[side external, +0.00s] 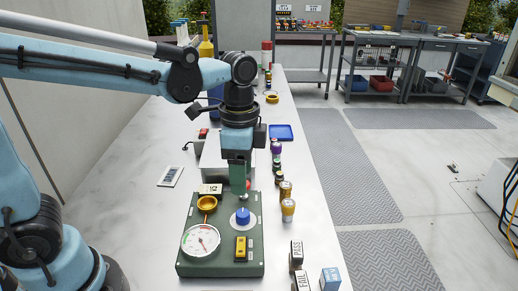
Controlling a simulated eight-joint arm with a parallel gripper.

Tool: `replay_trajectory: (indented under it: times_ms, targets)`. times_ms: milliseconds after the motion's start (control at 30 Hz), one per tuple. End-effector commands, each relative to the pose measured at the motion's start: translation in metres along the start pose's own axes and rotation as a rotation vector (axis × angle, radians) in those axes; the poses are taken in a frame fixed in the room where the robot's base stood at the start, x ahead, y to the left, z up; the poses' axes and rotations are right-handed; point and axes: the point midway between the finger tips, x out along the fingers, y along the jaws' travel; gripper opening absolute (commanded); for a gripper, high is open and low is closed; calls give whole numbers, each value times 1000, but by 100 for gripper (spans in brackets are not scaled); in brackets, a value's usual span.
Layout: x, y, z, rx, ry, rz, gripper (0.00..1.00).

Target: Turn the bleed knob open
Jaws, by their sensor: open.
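A dark green panel box (222,268) sits on the light bench. None of these shows a readable label, so I cannot tell which one is the bleed knob. My gripper (240,186) points down over the back edge of the panel, behind the blue knob in this view. It is open. A small red part (248,184) shows beside its tips, partly hidden.
Several small bottles (287,208) line the bench's right side. PASS (296,254) and FAIL (302,281) blocks and a blue-and-white block (330,279) stand at the front right. A blue tray (281,132) lies farther back. The bench left of the panel is mostly clear.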

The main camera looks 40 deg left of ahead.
Motion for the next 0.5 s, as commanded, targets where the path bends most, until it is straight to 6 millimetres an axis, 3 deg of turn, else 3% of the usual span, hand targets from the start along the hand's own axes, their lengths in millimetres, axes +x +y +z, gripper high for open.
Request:
replay_trajectory:
  times_ms: [200,500]
  targets:
    - [-19,0,0,0,0,0,58]
    - [-23,0,0,0,0,0,58]
